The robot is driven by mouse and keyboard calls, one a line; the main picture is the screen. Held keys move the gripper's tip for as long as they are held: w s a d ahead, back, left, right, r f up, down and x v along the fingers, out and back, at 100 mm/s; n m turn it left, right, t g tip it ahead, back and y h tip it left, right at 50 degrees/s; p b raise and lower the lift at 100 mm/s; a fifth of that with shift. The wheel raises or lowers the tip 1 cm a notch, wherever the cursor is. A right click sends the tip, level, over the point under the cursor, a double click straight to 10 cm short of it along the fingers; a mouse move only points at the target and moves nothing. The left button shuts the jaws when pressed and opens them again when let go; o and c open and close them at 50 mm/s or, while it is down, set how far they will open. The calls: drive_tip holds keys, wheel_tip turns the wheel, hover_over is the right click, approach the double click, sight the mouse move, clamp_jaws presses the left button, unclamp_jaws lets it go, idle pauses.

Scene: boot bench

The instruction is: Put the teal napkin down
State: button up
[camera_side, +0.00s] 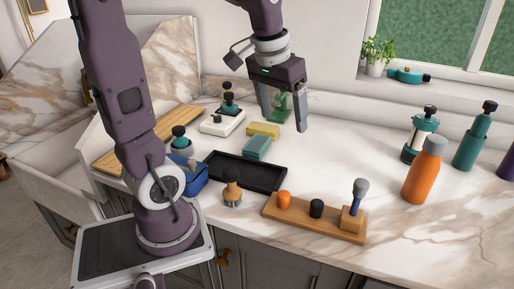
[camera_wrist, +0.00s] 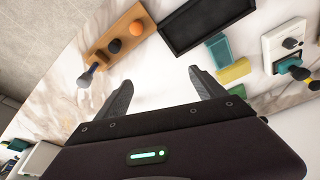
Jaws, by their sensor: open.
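The teal napkin (camera_side: 257,147) looks like a small folded block. It lies on the counter against the back edge of the black tray (camera_side: 262,182), beside a yellow block (camera_side: 263,130). In the wrist view the napkin (camera_wrist: 218,50) sits beside the tray (camera_wrist: 190,30), to the right of my fingers. My gripper (camera_side: 283,118) is open and empty above the counter, behind and to the right of the napkin and apart from it. Its two spread fingers also show in the wrist view (camera_wrist: 160,78), with bare counter between them.
A wooden rack (camera_side: 335,228) with knobs stands at the front. An orange bottle (camera_side: 425,170), a glass-and-teal press (camera_side: 420,135) and a teal bottle (camera_side: 472,137) stand right. A white device (camera_side: 222,122) is behind left; a green object (camera_side: 279,105) is by my fingers. The counter's middle right is clear.

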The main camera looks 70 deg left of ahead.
drive_tip(key=w+a+f+n+g, duration=0.3)
drive_tip(key=a+f, duration=0.4)
drive_tip(key=a, duration=0.6)
drive_tip(key=n+h, duration=0.1)
hover_over(257, 143)
drive_tip(key=f, duration=0.5)
drive_tip(key=shift+w+d, duration=0.35)
drive_tip(key=shift+n, duration=0.3)
drive_tip(key=f, duration=0.8)
drive_tip(key=shift+s+a, duration=0.35)
drive_tip(key=shift+a, duration=0.05)
drive_tip(key=shift+r, duration=0.1)
drive_tip(key=c, duration=1.6)
wheel_tip(257, 143, up, 10)
drive_tip(key=w+d+r+m, duration=0.3)
drive_tip(key=w+d+m, duration=0.2)
drive_tip(key=w+d, duration=0.95)
drive_tip(key=d+r+m, duration=0.1)
drive_tip(key=d, duration=0.5)
drive_tip(key=w+d+r+m, duration=0.1)
drive_tip(key=d, duration=0.6)
drive_tip(key=w+d+r+m, duration=0.1)
drive_tip(key=d+m, duration=0.1)
drive_tip(key=d, duration=0.4)
drive_tip(key=shift+w+d, duration=0.1)
drive_tip(key=shift+d, duration=0.25)
